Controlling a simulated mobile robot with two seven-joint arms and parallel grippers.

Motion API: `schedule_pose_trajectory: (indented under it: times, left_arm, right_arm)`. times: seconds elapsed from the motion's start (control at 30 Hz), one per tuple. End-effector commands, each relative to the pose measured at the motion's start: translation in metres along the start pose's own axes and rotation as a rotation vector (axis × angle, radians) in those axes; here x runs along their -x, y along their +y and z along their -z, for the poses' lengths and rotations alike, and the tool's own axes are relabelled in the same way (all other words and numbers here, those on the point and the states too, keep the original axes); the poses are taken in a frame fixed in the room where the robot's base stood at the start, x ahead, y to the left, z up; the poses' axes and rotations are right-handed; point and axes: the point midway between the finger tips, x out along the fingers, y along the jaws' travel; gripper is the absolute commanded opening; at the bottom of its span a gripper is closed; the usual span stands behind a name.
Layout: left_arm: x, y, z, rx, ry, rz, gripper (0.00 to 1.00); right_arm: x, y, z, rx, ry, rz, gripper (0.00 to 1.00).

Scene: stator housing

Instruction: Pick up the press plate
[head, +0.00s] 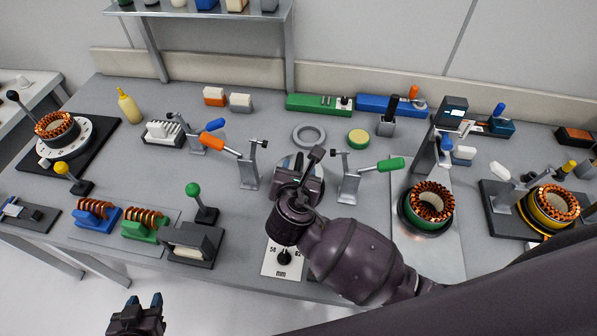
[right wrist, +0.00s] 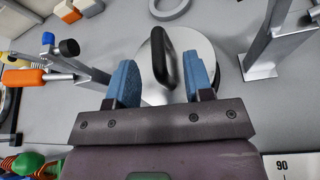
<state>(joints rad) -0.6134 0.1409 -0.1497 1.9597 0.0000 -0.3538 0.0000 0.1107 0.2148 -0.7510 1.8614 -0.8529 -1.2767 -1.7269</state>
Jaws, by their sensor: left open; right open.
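The press plate (right wrist: 206,56) is a round, silver metal disc with a black bar handle (right wrist: 164,58) standing on it. In the head view the plate (head: 286,161) is mostly hidden under my right arm. My right gripper (right wrist: 160,78) is open above it, pointing down. In the right wrist view the handle shows between its two blue fingers, with gaps on both sides; how far the fingertips are above the plate I cannot tell. My left gripper (head: 145,299) is open and empty at the lower left, in front of the table edge.
Clamps with an orange handle (head: 212,140) and a green handle (head: 391,164) stand on either side of the plate. A grey ring (head: 296,132) and a green-yellow round piece (head: 358,139) lie behind. A dial panel (head: 270,261) is in front.

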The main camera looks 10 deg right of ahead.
Motion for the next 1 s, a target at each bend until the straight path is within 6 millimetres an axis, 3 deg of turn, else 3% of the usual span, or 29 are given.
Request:
schedule_pose_trajectory:
  times: [0.23, 0.57, 0.87, 1.0]
  left_arm:
    - [0.002, 0.000, 0.000, 0.001, -0.006, 0.000, 0.43]
    - [0.003, 0.000, -0.003, 0.002, -0.011, 0.000, 0.43]
    - [0.003, 0.000, -0.003, 0.002, -0.011, 0.000, 0.43]
    - [0.003, 0.000, -0.003, 0.002, -0.011, 0.000, 0.43]
  right_arm:
    - [-0.032, 0.001, 0.000, 0.001, 0.000, 0.001, 0.47]
    - [-0.037, 0.001, 0.001, 0.000, 0.000, 0.000, 0.47]
    - [-0.037, 0.001, 0.001, 0.000, 0.000, 0.000, 0.01]
    - [-0.037, 0.001, 0.001, -0.001, 0.001, 0.000, 0.00]
